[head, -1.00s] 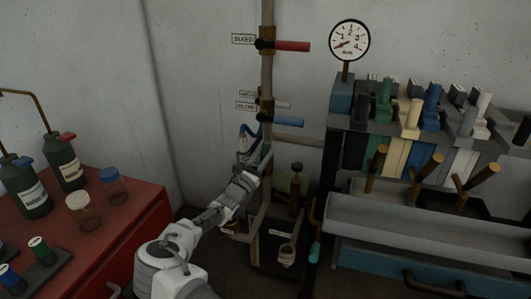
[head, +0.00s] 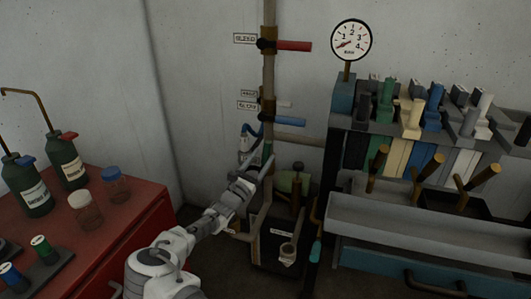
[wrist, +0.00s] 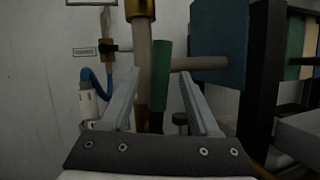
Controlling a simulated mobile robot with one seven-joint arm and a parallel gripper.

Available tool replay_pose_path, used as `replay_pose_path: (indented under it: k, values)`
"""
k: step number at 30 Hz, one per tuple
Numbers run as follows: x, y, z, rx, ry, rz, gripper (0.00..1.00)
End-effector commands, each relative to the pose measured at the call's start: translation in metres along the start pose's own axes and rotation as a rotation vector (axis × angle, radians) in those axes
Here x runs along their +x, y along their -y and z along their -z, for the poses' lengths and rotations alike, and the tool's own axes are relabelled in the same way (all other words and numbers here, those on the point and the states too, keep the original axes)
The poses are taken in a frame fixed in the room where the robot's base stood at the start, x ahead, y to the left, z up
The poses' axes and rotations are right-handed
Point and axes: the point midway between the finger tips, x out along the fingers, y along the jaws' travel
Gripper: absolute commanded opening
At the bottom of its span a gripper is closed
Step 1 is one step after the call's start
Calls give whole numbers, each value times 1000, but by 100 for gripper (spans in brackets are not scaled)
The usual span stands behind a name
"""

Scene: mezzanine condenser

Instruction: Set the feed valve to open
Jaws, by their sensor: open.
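A vertical pipe (head: 269,80) carries several lever valves with small labels I cannot read clearly, so I cannot tell for certain which is the feed valve. A red lever (head: 293,46) is at the top, a blue lever (head: 290,121) lower, both pointing right. A green lever (wrist: 159,75) hangs nearly straight down in the wrist view, along the pipe. My gripper (wrist: 158,92) is open, with one finger on each side of the green lever; I cannot see either finger touching it. In the head view my gripper (head: 257,171) is low at the pipe, partly hiding that lever.
A pressure gauge (head: 350,40) stands right of the pipe, above a rack of coloured blocks (head: 420,110). A grey trough (head: 410,215) runs below. A red cabinet (head: 110,225) with bottles and jars is at left. A blue hose (wrist: 96,78) hangs left of the gripper.

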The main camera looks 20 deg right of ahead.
Motion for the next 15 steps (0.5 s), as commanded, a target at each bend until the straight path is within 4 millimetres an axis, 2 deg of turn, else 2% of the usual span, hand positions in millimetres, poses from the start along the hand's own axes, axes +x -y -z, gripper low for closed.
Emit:
replay_pose_path:
  k: [1,9,15]
  values:
    - [-13,-2,-1,1,-2,-3,62]
    - [-81,-2,-1,1,-2,-4,62]
    - [-121,-1,0,1,-2,-3,62]
